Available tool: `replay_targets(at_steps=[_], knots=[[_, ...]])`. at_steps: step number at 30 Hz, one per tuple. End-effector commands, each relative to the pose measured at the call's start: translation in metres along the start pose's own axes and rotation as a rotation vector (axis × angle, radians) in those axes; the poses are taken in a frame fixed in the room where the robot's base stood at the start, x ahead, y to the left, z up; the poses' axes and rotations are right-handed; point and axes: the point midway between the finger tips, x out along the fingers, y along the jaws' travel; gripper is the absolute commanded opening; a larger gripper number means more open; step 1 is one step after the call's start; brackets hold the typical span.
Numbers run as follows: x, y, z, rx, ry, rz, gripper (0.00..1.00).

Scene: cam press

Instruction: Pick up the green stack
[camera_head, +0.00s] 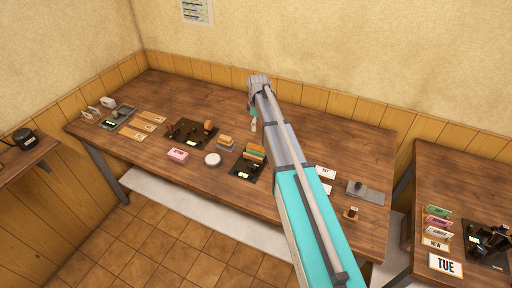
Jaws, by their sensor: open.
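A small stack with orange, yellow and green layers (254,152) sits at the back of a black tray (242,172) near the front middle of the table. It is the only stack here that shows green. My arm reaches in from the bottom right, past the stack's right side, to a wrist high over the table. My gripper (254,123) hangs below the wrist, small and partly hidden. In the picture it is above the stack and apart from it. It is open, and I see nothing held.
A lower orange and grey stack (226,142), a round white tin (212,159) and a pink box (178,155) stand left of the black tray. Another black tray (186,140) holds brown items. White cards and a grey stamp-like device (360,190) lie right of my arm.

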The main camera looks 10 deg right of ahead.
Motion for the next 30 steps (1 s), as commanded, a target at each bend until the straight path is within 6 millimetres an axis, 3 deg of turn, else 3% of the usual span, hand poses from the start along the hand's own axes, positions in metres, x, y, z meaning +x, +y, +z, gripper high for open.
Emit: replay_targets(at_steps=[16, 30], knots=[[0.002, 0.004, -0.002, -0.018, 0.0, 0.0, 0.86], [0.036, 0.005, -0.001, -0.016, 0.0, 0.0, 0.86]])
